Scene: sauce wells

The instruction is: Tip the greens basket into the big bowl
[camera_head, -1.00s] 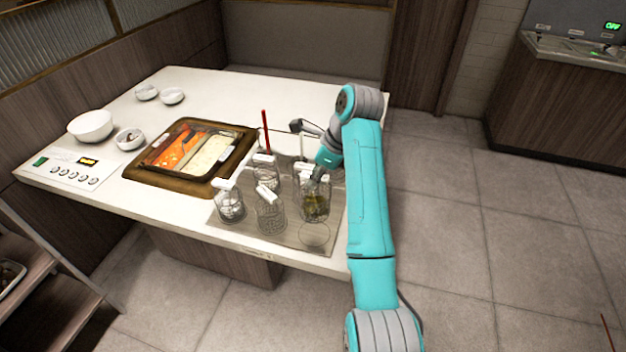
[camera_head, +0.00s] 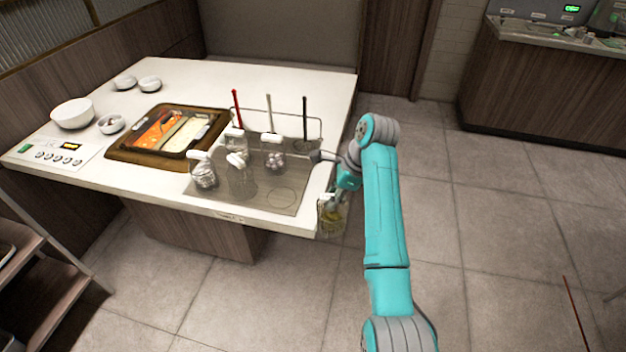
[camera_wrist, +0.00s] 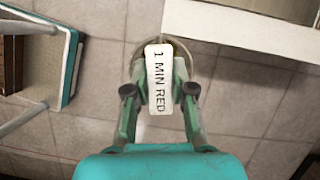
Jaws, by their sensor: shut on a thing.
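My gripper (camera_head: 338,192) is shut on the white handle (camera_wrist: 158,78) of a wire basket, and the handle reads "1 MIN RED" in the wrist view. The basket (camera_head: 331,220) hangs below the gripper, off the table's right edge over the floor, with yellow-green contents. In the wrist view the handle and gripper hide most of the basket. The big white bowl (camera_head: 73,113) stands at the far left of the table, well away from my gripper. It looks empty, though its inside shows little.
Several other wire baskets with white handles, one of them here (camera_head: 204,172), stand on a grey tray (camera_head: 262,202). A brown-framed hotpot (camera_head: 125,152) and small bowls (camera_head: 111,123) lie between the tray and big bowl. Upright utensils (camera_head: 305,115) stand at a rack behind.

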